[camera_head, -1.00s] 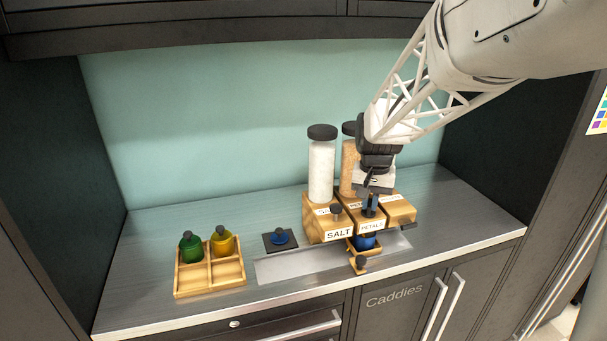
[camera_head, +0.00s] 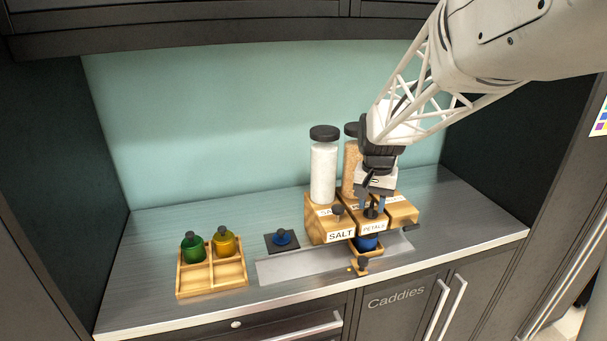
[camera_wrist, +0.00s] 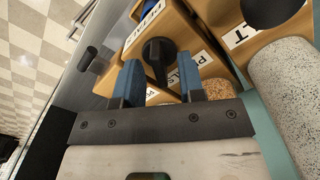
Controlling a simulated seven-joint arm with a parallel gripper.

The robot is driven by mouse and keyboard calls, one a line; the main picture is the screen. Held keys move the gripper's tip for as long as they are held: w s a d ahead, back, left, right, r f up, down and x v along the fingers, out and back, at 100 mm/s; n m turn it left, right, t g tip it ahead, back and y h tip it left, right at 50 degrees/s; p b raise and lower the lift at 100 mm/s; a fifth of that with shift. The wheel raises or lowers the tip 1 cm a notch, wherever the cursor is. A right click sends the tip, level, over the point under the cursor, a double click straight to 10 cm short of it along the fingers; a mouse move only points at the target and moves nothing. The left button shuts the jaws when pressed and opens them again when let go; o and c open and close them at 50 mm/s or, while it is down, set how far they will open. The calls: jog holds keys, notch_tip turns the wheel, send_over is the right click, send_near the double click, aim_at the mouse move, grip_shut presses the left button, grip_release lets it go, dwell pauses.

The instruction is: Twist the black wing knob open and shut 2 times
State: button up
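The petals dispenser (camera_head: 373,227) is a wooden block with a PETALS label and a black wing knob (camera_head: 370,213) on its front. My gripper (camera_head: 371,207) is at this knob, its two blue fingers apart on either side. In the wrist view, my gripper (camera_wrist: 160,75) is open and the black knob (camera_wrist: 158,50) shows between and just beyond the fingertips. There is visible space between the knob and both fingers. A blue jar (camera_head: 367,243) stands under the petals dispenser. Whether its outlet is open or shut cannot be seen.
The salt dispenser (camera_head: 325,228) with its own black knob (camera_head: 338,210) stands close on the left, another wooden dispenser (camera_head: 402,211) on the right. A wooden caddy (camera_head: 211,291) holds a green and a yellow bottle. A blue-topped item sits on a dark pad (camera_head: 272,245).

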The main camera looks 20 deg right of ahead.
aim_at(372, 204)
jog(key=shift+r, duration=0.1)
jog(key=shift+r, duration=3.85)
jog(key=shift+f, duration=0.3)
jog(key=shift+f, duration=3.8)
grip_shut()
